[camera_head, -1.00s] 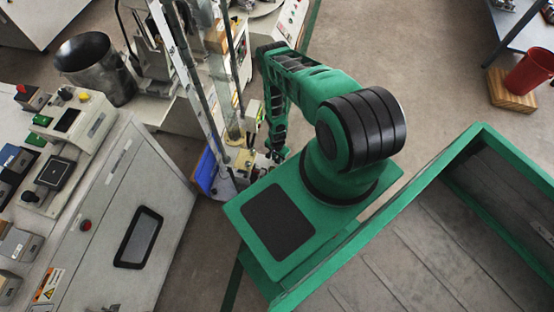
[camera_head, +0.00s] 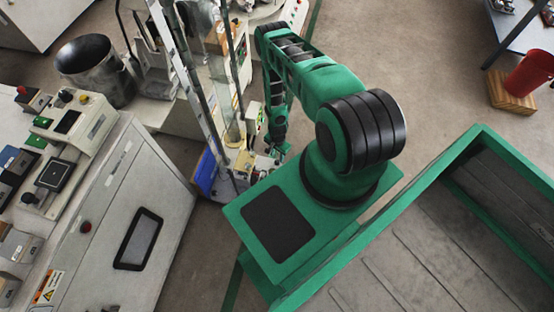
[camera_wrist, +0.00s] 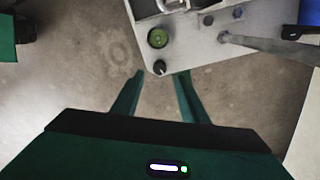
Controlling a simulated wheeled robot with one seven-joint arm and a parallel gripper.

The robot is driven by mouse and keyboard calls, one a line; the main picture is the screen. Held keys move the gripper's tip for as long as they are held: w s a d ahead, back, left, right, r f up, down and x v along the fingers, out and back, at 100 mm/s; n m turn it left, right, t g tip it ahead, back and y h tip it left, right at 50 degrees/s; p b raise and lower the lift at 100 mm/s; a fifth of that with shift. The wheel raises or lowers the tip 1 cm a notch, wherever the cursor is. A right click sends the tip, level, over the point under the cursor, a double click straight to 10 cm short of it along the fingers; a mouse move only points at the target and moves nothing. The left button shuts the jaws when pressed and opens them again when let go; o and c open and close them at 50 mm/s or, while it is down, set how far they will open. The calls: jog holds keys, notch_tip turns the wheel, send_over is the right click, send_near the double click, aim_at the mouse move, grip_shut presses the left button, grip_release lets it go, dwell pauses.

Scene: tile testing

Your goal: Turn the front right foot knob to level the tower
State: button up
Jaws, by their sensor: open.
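The tower (camera_head: 203,100) stands left of my arm in the head view, with tall uprights and a base at the bottom. In the wrist view a corner of its grey base plate (camera_wrist: 195,45) shows at the top. A small black knob (camera_wrist: 160,67) sits at that plate's near corner. A round green disc (camera_wrist: 157,38), perhaps a bubble level, is just behind it. My gripper (camera_wrist: 157,76) is open, its two green fingers spread on either side below the knob, which lies roughly centred between the tips. I cannot tell whether they touch it. In the head view my gripper (camera_head: 276,149) is small beside the base.
A blue bin (camera_head: 206,173) is at the tower's left foot. A grey cabinet (camera_head: 170,200) with control boxes stands left. A metal bucket (camera_head: 95,70) is behind it. A red cup (camera_head: 530,72) on a wooden block is far right. Bare floor lies right of the tower.

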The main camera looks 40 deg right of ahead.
aim_at(277, 161)
notch_tip(277, 161, up, 5)
jog(key=shift+f, duration=0.2)
dwell(0.6)
